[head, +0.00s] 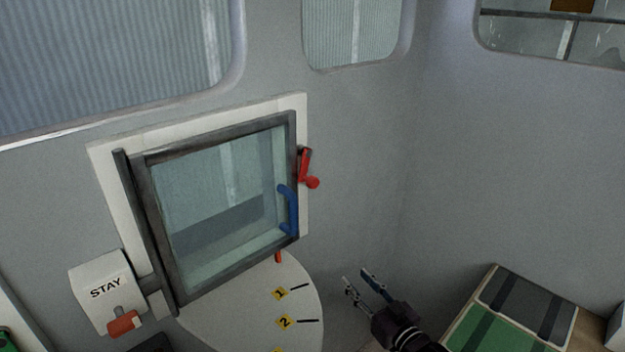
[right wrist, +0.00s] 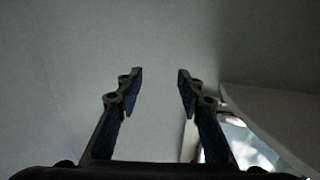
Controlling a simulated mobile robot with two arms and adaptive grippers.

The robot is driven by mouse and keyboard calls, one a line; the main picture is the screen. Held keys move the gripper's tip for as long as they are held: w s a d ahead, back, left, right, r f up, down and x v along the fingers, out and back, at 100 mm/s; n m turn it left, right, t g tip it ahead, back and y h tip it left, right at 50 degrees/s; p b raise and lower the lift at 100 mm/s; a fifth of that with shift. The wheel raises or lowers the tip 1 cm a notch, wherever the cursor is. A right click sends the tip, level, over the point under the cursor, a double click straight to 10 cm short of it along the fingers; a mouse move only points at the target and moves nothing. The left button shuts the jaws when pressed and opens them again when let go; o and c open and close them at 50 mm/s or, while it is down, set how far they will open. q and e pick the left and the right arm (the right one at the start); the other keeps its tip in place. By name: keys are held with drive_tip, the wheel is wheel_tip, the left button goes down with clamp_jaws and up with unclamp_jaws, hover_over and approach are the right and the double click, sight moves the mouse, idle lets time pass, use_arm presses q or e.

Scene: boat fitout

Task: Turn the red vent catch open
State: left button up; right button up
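The red vent catch (head: 306,168) sits on the right side of the white window frame, with its knob at the lower right. The vent window (head: 220,190) has a dark frame and a blue handle (head: 289,209) on its right side; it looks closed or nearly so. My right gripper (head: 359,283) is below and to the right of the catch, clear of it, with its fingers apart and nothing between them. The right wrist view also shows the open fingers (right wrist: 159,85) against a plain grey surface. My left gripper is not in view.
A white rounded plate (head: 308,300) with yellow number tags and a small red pointer (head: 278,257) lies below the window. A white box marked STAY (head: 105,288) is at lower left. Green and dark cases (head: 490,325) stand at lower right. The wall right of the catch is bare.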

drive_tip(key=a+r+n+t+y, duration=0.2)
drive_tip(key=a+r+y, duration=0.2)
drive_tip(key=r, duration=1.3)
drive_tip(key=n+y, duration=0.1)
drive_tip(key=y, duration=0.2)
approach(316, 185)
drive_tip(key=x, duration=0.3)
drive_tip(key=p+x, duration=0.3)
drive_tip(key=x, duration=0.4)
drive_tip(key=shift+a+r, duration=0.1)
drive_tip(key=shift+a, duration=0.05)
drive_tip(key=shift+w+a+g, duration=0.25)
drive_tip(key=shift+w+g, duration=0.05)
drive_tip(key=shift+w, duration=0.05)
drive_tip(key=shift+c, duration=0.4)
clamp_jaws()
